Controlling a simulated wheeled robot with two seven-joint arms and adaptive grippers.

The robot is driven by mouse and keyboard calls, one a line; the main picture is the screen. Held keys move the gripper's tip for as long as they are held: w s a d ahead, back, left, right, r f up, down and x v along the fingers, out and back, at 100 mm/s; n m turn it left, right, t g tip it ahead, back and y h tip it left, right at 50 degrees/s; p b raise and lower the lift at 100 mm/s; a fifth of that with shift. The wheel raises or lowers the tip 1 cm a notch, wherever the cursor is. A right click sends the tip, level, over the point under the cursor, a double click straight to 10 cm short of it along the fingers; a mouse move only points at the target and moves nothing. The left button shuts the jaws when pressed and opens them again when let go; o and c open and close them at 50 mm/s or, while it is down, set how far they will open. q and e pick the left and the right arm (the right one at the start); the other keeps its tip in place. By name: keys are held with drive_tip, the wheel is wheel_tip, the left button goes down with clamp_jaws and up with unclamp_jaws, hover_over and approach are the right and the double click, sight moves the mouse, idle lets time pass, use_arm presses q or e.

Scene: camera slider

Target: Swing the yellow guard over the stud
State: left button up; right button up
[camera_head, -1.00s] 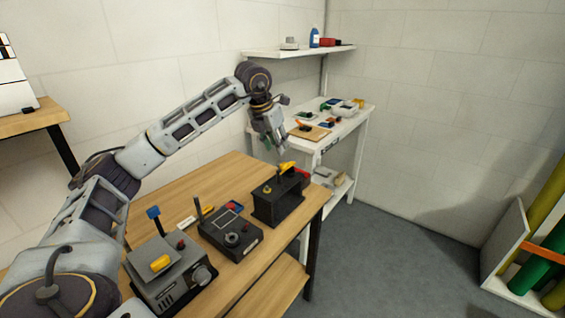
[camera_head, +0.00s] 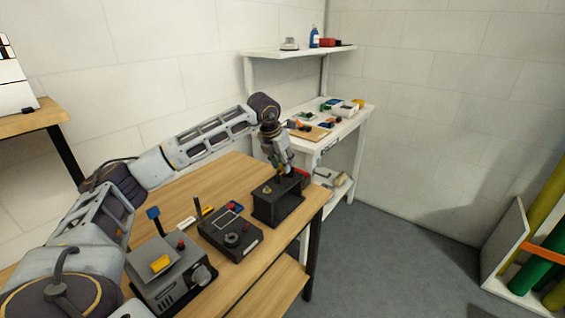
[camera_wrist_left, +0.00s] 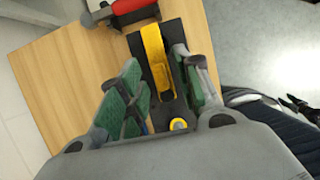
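The yellow guard (camera_wrist_left: 157,62) is a long yellow piece on top of a black device, which stands at the right end of the wooden table in the head view (camera_head: 279,205). The yellow stud (camera_wrist_left: 179,125) is a small round knob on the same device, near the guard's lower end in the wrist view; it also shows in the head view (camera_head: 267,189). My left gripper (camera_wrist_left: 162,82) is open, its green-padded fingers on either side of the guard; contact is unclear. In the head view my left gripper (camera_head: 281,174) hides most of the guard. My right gripper is not in view.
A red-handled part (camera_wrist_left: 133,10) lies just beyond the device. A dark control box (camera_head: 231,232) and a grey box with a yellow part (camera_head: 170,275) stand to the left on the table. A white bench (camera_head: 347,124) with small items stands behind.

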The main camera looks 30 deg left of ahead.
use_arm(q)
drive_tip(key=shift+c, duration=0.4)
clamp_jaws()
